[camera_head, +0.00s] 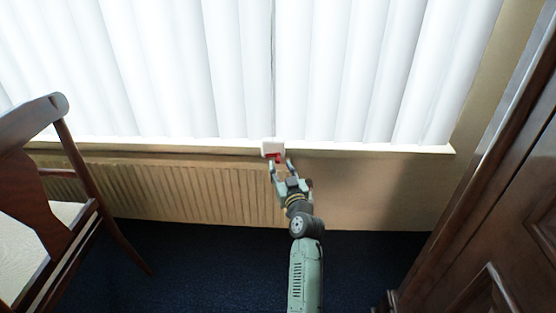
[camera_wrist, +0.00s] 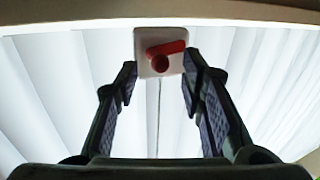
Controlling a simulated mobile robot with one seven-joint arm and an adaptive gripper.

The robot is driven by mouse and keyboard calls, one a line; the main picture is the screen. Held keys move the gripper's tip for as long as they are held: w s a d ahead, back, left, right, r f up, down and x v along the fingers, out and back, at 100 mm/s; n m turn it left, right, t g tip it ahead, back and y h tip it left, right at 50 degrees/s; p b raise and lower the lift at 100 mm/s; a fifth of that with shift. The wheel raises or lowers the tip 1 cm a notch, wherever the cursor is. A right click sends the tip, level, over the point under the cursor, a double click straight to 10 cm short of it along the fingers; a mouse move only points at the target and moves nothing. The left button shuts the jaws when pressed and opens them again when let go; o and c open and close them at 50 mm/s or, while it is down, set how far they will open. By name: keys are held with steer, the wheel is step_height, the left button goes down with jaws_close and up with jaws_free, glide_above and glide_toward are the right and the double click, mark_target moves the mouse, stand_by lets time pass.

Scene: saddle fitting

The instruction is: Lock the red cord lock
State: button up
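The red cord lock (camera_wrist: 165,50) is a red lever with a round hub on a white square plate (camera_wrist: 143,67). In the wrist view the lever lies slightly tilted, its free end to the right of the hub. In the head view the red lock (camera_head: 274,156) shows small below the white plate (camera_head: 273,146) at the sill, partly hidden by my gripper. My gripper (camera_head: 280,166) is just in front of it. In the wrist view my gripper (camera_wrist: 158,78) is open, one finger on each side of the plate, with nothing between the fingertips that I can see gripped.
White vertical blinds (camera_head: 180,70) hang behind, with a thin cord (camera_head: 273,70) above the plate. A ribbed radiator (camera_head: 180,190) runs below the sill. A wooden chair (camera_head: 35,170) stands at left and dark wooden furniture (camera_head: 500,200) at right. Blue floor (camera_head: 190,260) lies between them.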

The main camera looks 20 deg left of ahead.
mark_target(277, 161)
steer(key=shift+x, duration=2.2)
steer(key=shift+s+a, duration=0.1)
steer(key=shift+a, duration=0.05)
jaws_close()
